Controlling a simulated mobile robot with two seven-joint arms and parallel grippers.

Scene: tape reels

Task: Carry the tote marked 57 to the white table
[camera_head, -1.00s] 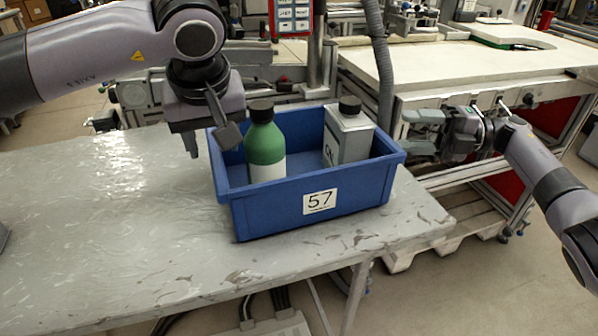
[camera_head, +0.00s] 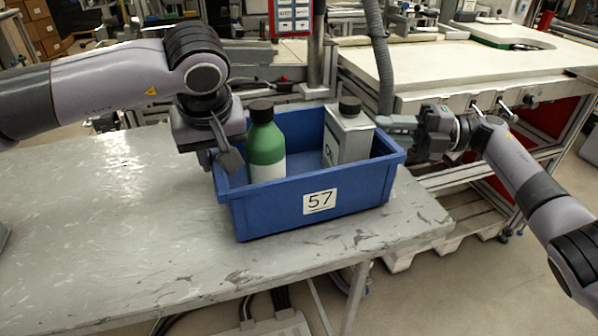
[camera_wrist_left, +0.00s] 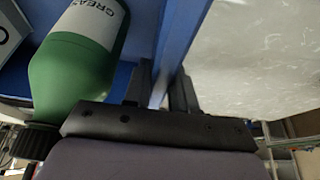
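The blue tote marked 57 (camera_head: 280,208) stands on a worn grey table (camera_head: 110,215). It holds a green bottle (camera_head: 265,146) with a black cap and a grey can (camera_head: 347,140). My left gripper (camera_head: 220,165) is at the tote's left end wall; in the left wrist view its open fingers (camera_wrist_left: 163,90) straddle the blue wall (camera_wrist_left: 178,40), with the green bottle (camera_wrist_left: 78,65) beside them. My right gripper (camera_head: 392,135) is at the right end wall, its fingers apart near the rim; their tips are partly hidden. A white-topped table (camera_head: 460,68) stands behind to the right.
A grey hose (camera_head: 381,55) hangs close behind the tote's right end. A metal post (camera_head: 316,50) and equipment stand behind the grey table.

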